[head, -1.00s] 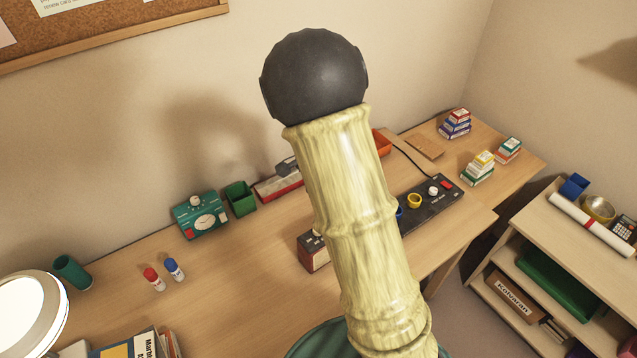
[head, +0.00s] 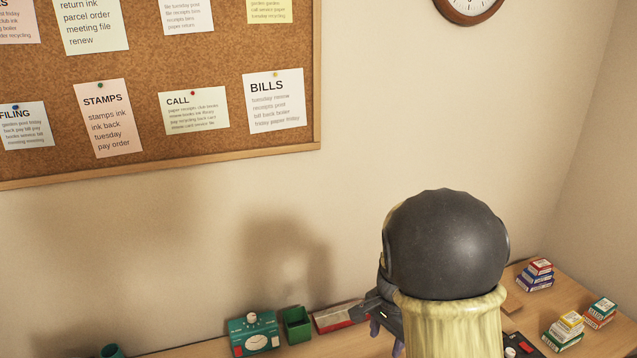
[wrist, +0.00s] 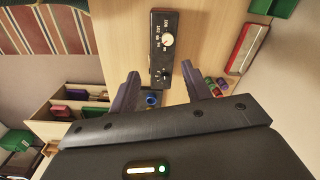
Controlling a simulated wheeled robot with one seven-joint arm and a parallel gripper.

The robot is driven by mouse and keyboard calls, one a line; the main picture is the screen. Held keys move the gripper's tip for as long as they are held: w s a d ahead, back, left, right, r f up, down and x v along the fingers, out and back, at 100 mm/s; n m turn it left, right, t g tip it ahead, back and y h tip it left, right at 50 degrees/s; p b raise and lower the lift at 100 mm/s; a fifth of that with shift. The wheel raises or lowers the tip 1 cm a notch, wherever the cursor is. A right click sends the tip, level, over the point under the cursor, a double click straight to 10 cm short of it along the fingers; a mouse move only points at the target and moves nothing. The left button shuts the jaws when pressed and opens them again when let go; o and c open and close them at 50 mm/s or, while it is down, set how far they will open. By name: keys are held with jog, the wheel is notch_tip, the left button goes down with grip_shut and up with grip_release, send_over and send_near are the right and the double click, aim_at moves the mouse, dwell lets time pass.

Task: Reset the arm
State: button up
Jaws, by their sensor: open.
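My gripper (wrist: 162,84) shows in the wrist view with its two dark fingers spread apart and nothing between them. It is over the desk (wrist: 200,45), with a black panel with a white knob (wrist: 161,48) just beyond the fingertips. A blue ring (wrist: 151,99) shows between the fingers, below the panel's near end. In the head view my arm rises at the lower right and hides part of the desk; only a bit of the gripper shows beside it.
Stacked small boxes (head: 534,275) are at the right. The corkboard (head: 230,60) hangs above. A shelf unit (wrist: 75,100) stands left in the wrist view.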

jog(key=s+r+n+t, duration=0.2)
jog(key=s+n, duration=0.8)
jog(key=s, duration=0.2)
jog(key=shift+s+a+n, duration=0.25)
jog(key=shift+a+n, duration=0.1)
jog(key=shift+n, duration=0.05)
dwell(0.3)
